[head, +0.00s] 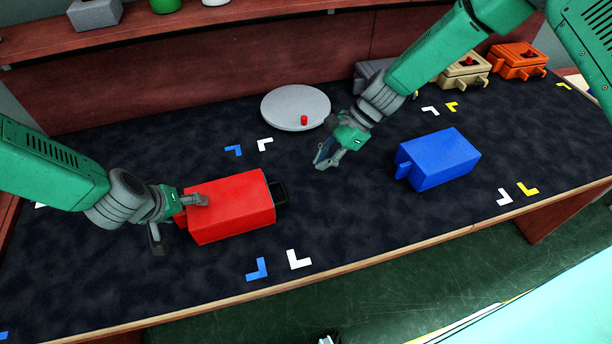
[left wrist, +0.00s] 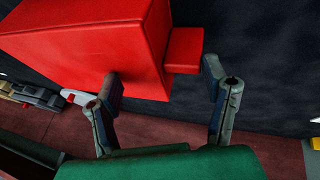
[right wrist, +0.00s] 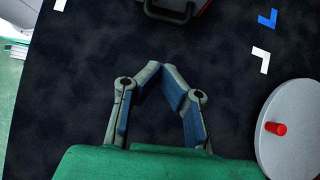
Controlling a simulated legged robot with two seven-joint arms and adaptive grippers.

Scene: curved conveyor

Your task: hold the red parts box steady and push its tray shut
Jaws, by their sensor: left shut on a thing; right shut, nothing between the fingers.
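The red parts box (head: 230,207) lies on the dark table at the left; its big red faces fill the upper left of the left wrist view (left wrist: 90,50). A small red block (left wrist: 184,50) juts from its end. My left gripper (head: 177,222) is at the box's left end, its fingers (left wrist: 163,82) set apart and shut on the box. A dark handle (head: 280,192) sticks out of the box's right end and shows at the top of the right wrist view (right wrist: 170,14). How far the tray is out is unclear. My right gripper (head: 326,160) is shut and empty, right of the handle and apart from it.
A grey disc (head: 290,112) with a red knob (head: 304,120) stands behind. A blue box (head: 438,160) lies to the right. Beige (head: 463,71) and orange (head: 518,60) boxes stand at the back right. Clear table lies between the handle and my right gripper.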

